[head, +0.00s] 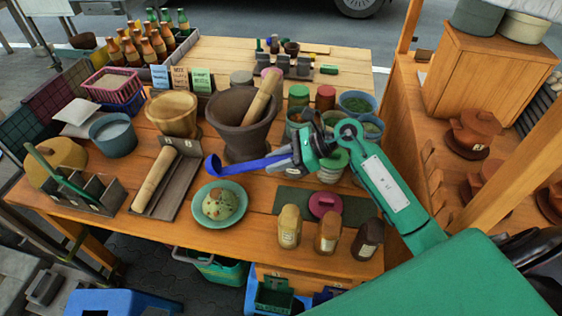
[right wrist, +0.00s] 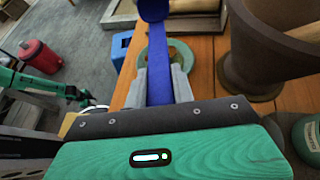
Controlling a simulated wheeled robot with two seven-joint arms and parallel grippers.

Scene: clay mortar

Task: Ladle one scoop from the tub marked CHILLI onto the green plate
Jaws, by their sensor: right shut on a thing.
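My right gripper (head: 290,160) is shut on the handle of a blue ladle (head: 240,163), which also shows in the right wrist view (right wrist: 159,80). The ladle is raised above the table, with its bowl at the left end. I cannot tell what the bowl holds. The green plate (head: 197,211) lies below and in front of the bowl, with a speckled pale mound (head: 220,203) on it.
A large brown mortar (head: 238,140) with a wooden pestle stands behind the ladle. A tray with a rolling pin (head: 155,180) lies left of the plate. Several jars (head: 289,226) stand at the front right. Bottles fill a crate at the back left.

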